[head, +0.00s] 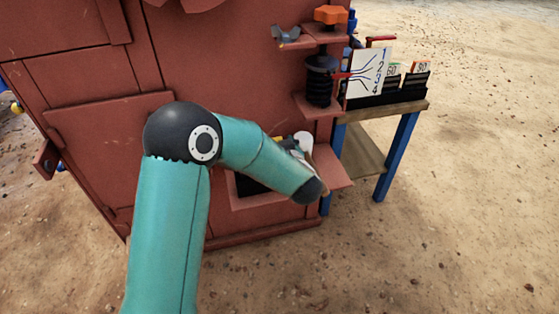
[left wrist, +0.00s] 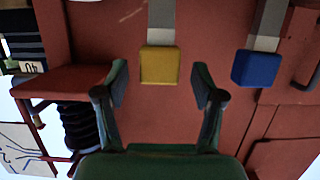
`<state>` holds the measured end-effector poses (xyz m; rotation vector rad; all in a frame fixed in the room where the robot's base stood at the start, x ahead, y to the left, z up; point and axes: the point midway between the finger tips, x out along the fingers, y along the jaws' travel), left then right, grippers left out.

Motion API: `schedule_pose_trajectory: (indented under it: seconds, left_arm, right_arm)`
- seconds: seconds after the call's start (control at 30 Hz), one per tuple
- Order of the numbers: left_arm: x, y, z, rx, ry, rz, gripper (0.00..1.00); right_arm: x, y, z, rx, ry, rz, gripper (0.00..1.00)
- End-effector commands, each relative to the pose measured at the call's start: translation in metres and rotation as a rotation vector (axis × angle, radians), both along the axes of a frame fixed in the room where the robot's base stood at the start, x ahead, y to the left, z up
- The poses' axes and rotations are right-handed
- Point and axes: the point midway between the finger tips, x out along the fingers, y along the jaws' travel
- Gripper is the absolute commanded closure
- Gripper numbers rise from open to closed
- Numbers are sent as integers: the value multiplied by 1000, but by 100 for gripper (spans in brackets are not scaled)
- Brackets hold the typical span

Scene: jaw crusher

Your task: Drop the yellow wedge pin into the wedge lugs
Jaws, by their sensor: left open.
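The yellow wedge pin (left wrist: 160,65) shows in the left wrist view as a yellow block with a grey shank running to the top edge, against the red wall. My left gripper (left wrist: 160,84) is open, its two fingers either side of the yellow block in the picture. I cannot tell how deep the block lies between them. In the head view my left arm hides most of the gripper, and only a small yellow patch (head: 278,138) shows beside the wrist. I cannot make out the wedge lugs. My right gripper is not in view.
A blue block (left wrist: 257,68) with a grey shank is beside the yellow one. On the red crusher (head: 225,60) are a black spring (head: 320,82), an orange knob (head: 330,15) and a grey wing nut (head: 286,34). A blue-legged table (head: 407,108) holds cards. Right ground is open.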

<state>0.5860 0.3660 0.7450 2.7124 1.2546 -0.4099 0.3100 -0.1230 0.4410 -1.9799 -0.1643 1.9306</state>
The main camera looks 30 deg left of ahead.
Motion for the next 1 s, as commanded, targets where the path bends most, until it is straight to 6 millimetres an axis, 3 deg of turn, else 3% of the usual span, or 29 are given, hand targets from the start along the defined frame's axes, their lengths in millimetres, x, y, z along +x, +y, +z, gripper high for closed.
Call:
schedule_pose_trajectory:
  seconds: [0.13, 0.37, 0.8, 1.0]
  left_arm:
    - [9, 10, -5, -1, 1, 1, 31]
    - [10, 11, -5, 0, 0, -2, 31]
    - [10, 10, -5, -1, 1, -2, 100]
    - [11, 10, -4, 1, -2, -2, 100]
  right_arm:
    - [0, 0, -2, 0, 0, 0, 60]
    - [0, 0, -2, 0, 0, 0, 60]
    - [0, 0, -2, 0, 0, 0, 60]
    - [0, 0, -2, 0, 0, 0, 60]
